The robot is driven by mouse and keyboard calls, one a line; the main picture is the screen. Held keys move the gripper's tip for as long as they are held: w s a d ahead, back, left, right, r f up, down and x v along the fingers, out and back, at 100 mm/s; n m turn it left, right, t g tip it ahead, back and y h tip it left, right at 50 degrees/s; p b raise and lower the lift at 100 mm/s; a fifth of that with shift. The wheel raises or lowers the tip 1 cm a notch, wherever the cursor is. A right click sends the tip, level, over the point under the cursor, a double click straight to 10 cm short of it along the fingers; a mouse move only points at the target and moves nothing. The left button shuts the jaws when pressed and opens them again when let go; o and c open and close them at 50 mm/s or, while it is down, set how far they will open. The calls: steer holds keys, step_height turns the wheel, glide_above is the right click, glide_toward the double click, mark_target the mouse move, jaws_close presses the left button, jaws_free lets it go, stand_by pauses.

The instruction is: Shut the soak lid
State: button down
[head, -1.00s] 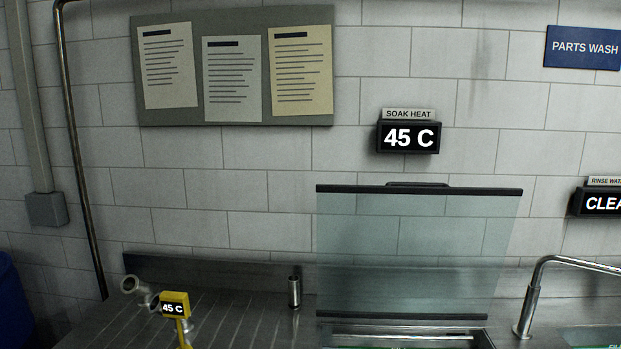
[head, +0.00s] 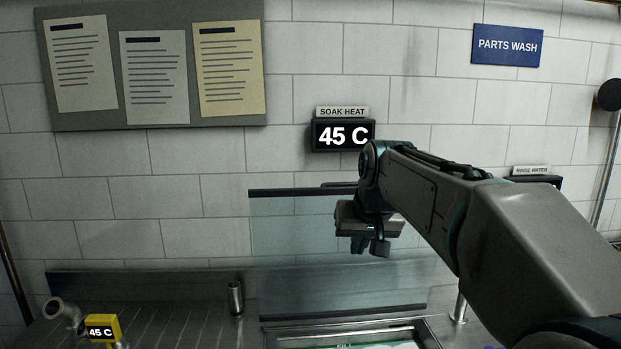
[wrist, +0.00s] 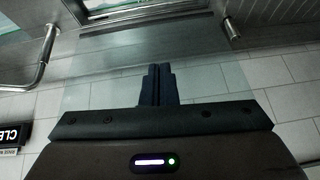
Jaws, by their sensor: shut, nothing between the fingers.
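The soak lid (head: 300,240) is a clear glass panel with a dark top bar and handle. It stands raised, nearly upright, above the soak basin (head: 428,333) in the head view. My gripper (head: 358,245) is at the lid's upper right, overlapping it in the picture, and my arm covers the lid's right side. In the wrist view, which is upside down, my gripper's dark blue fingers (wrist: 156,84) are together and empty in front of the glass of the lid (wrist: 100,68). I cannot tell whether they touch it.
A tap (wrist: 43,55) stands beside the lid in the wrist view. The soak heat display (head: 343,136) on the tiled wall reads 45 C.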

steer(key=w+a+r+t+p, duration=0.1)
steer(key=w+a+r+t, duration=0.15)
steer(key=w+r, duration=0.55)
steer(key=w+a+r+t+p, duration=0.1)
steer(key=w+a+r+p, duration=0.3)
steer(key=w, duration=0.8)
steer(key=shift+g+h, duration=0.25)
steer(key=shift+h, duration=0.05)
steer(key=w+f, duration=0.1)
steer(key=f, duration=0.1)
steer(key=w+f, duration=0.1)
steer(key=f, duration=0.1)
steer(key=w+d+f, duration=0.1)
steer(key=f, duration=0.1)
steer(key=shift+w+f+b, duration=0.15)
steer(key=shift+w+b, duration=0.15)
steer(key=shift+s+f, duration=0.2)
steer(key=shift+s, duration=0.35)
steer(key=shift+s+f, duration=0.1)
steer(key=shift+s, duration=0.05)
